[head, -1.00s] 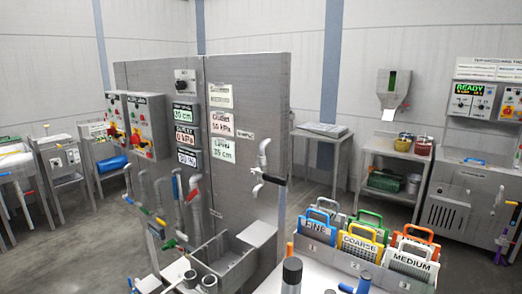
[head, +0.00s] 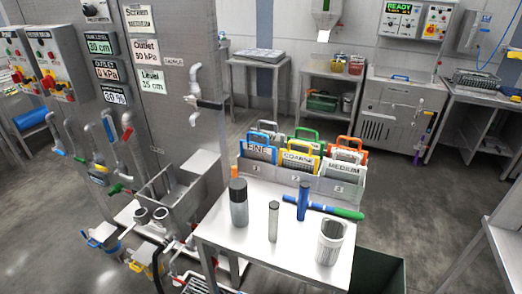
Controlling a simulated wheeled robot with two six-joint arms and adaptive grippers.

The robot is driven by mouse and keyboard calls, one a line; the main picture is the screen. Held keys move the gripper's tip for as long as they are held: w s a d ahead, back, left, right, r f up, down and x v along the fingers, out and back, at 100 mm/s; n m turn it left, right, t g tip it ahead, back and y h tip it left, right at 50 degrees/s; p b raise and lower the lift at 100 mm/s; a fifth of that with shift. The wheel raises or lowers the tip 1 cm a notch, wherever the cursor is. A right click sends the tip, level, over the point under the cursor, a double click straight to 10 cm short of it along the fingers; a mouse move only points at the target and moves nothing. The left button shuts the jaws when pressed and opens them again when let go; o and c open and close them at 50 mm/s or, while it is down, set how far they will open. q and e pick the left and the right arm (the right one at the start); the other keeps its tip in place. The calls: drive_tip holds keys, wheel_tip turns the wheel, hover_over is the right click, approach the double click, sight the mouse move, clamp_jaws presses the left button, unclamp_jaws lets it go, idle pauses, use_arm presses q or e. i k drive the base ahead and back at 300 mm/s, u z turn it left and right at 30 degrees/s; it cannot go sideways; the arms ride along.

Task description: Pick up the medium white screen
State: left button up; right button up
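The medium white screen (head: 345,169) stands upright in the right-hand slot of a metal rack (head: 318,188) on the table, in the head view. It has a white handle on top and a MEDIUM label on its front. The rack wall hides its lower part. An orange-handled screen (head: 361,146) is close behind it. A yellow COARSE screen (head: 300,158) and a blue FINE screen (head: 259,151) stand to its left. Neither of my grippers is in view.
In front of the rack stand a dark-capped cylinder (head: 239,205), a thin grey cylinder (head: 273,222), a blue-handled tool (head: 303,202), a green-ended tool (head: 347,213) and a white cup (head: 330,243). A dark bin (head: 380,272) is at the table's right. Open floor lies beyond.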

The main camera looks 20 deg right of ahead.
sight(332, 169)
drive_tip(key=z, duration=1.75)
drive_tip(key=k, duration=0.45)
drive_tip(key=z, duration=1.65)
drive_tip(key=i, duration=1.15)
drive_tip(key=u, duration=0.9)
drive_tip(key=i, duration=0.65)
drive_tip(key=u, duration=0.8)
